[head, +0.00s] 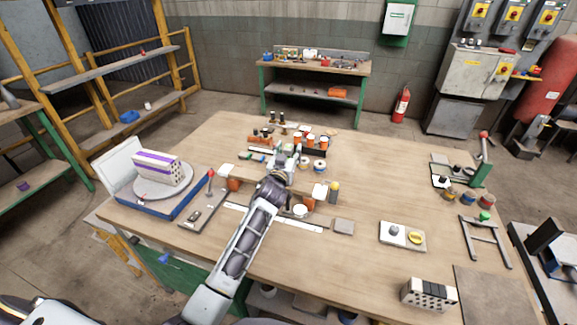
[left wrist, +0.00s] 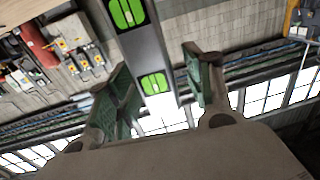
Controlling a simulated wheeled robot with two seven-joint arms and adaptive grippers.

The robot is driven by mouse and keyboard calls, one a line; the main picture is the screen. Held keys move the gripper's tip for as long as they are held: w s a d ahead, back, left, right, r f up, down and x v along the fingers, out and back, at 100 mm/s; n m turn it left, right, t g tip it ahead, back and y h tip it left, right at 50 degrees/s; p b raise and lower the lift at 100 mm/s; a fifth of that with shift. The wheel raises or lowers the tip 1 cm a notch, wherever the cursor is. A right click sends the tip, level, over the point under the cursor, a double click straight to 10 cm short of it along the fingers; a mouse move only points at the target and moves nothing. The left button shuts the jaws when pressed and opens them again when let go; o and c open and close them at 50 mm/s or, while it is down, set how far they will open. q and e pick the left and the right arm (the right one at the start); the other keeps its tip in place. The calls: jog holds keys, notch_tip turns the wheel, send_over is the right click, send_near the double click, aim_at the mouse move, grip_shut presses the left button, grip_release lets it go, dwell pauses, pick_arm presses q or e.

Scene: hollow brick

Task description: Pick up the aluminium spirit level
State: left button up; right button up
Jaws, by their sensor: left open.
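The aluminium spirit level (left wrist: 147,55) shows in the left wrist view as a grey bar with two bright green vial windows. It runs from the top edge down to between the two fingers, with gaps visible on both sides. My left gripper (left wrist: 162,68) is open around its lower end in that view, and I see no contact. In the head view my left gripper (head: 284,158) is over the middle of the workbench, among small items. The level cannot be made out clearly there, with the gripper and arm covering that area. My right gripper is not in view.
On the wooden workbench (head: 365,180), a turntable (head: 165,188) with a hollow brick (head: 156,166) stands left. Spools (head: 319,165) and a dark holder sit just right of the gripper. A white strip (head: 290,222) lies under my arm. Another hollow brick (head: 428,294) is front right. The centre right is mostly clear.

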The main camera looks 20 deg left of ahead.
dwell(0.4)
pick_arm(q)
grip_shut()
